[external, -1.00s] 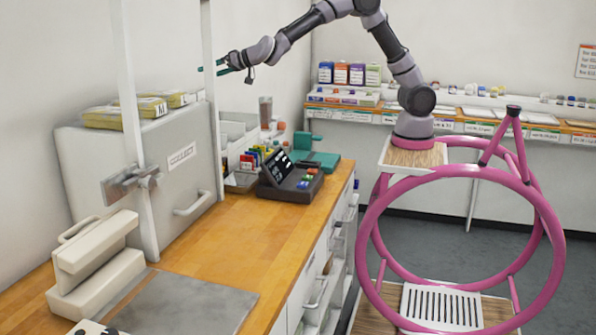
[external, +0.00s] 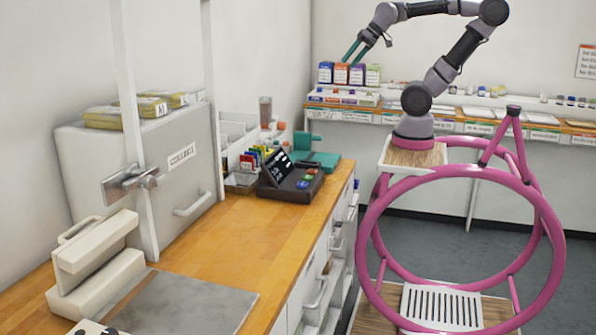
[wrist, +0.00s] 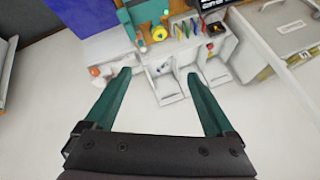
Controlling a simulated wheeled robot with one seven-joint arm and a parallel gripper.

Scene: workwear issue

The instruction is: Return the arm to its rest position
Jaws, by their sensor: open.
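My arm rises from the pink-ringed base, bends over at the top and reaches left. Beyond the fingertips, white bins and the bench's back corner show at a distance. The gripper touches nothing that I can see.
A wooden counter (external: 235,235) on the left carries a grey cabinet (external: 175,185), a dark terminal (external: 290,184) and a teal device (external: 318,159). A white post stands in front of the cabinet. Small boxes (external: 341,74) line the back shelf. The air around my arm looks clear.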

